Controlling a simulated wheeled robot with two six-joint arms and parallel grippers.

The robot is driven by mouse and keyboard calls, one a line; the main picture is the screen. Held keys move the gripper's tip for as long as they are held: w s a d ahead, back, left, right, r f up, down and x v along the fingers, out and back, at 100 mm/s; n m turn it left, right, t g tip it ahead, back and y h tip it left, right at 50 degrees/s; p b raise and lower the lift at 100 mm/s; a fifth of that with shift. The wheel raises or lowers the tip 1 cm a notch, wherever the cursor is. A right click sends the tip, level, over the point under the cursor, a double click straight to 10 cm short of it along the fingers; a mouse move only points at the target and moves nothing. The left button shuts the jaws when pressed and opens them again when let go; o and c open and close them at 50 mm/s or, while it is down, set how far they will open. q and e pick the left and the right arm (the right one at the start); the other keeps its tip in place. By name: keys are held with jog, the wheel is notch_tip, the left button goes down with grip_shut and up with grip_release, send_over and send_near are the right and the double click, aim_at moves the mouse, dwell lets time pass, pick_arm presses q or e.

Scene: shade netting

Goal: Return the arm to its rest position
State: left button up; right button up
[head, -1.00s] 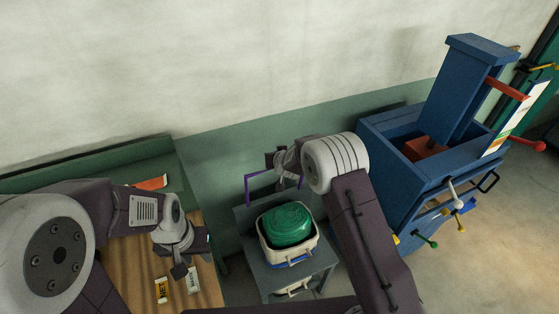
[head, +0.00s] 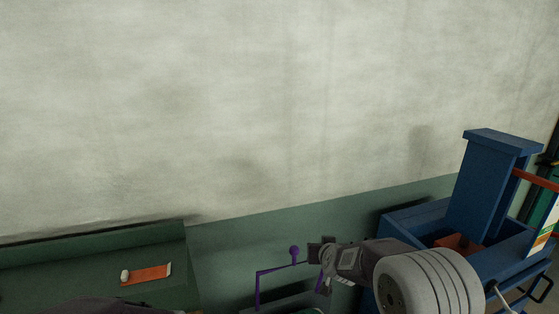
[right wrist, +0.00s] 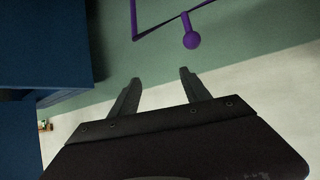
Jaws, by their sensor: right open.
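My right arm comes in at the lower right of the head view. Its gripper (head: 316,254) is beside a purple frame with a round knob (head: 294,251), against the green lower wall. In the right wrist view the right gripper's two fingers (right wrist: 158,78) are spread with nothing between them. The purple knob (right wrist: 191,40) hangs past the fingertips there, apart from them. Of my left arm only a dark sliver shows at the bottom left of the head view; its gripper is out of frame.
A blue press-like machine (head: 486,185) with a red-orange bar stands at the right; its blue side (right wrist: 45,45) shows in the right wrist view. An orange item (head: 147,274) lies on the green surface at left. The pale wall above is clear.

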pick_arm(q)
notch_tip(320, 180, down, 6)
jog(key=b, duration=0.3)
jog(key=shift+s+d+r, duration=0.1)
jog(key=shift+r, duration=0.1)
pick_arm(e)
jog(key=s+d+f+g, duration=0.1)
jog(key=s+f+g, duration=0.2)
jog(key=s, duration=0.7)
jog(key=s+d+f+g, duration=0.2)
jog(key=s+f, duration=0.5)
jog(key=s, duration=0.4)
jog(key=s+d+f+g, duration=0.1)
jog(key=s+f+g, duration=0.3)
jog(key=s, duration=0.7)
jog(key=shift+s+d+f+g, duration=0.2)
jog(key=shift+d+f+g, duration=0.15)
jog(key=shift+f, duration=0.25)
pick_arm(q)
jog(key=shift+s, duration=0.1)
pick_arm(e)
jog(key=shift+a, duration=0.1)
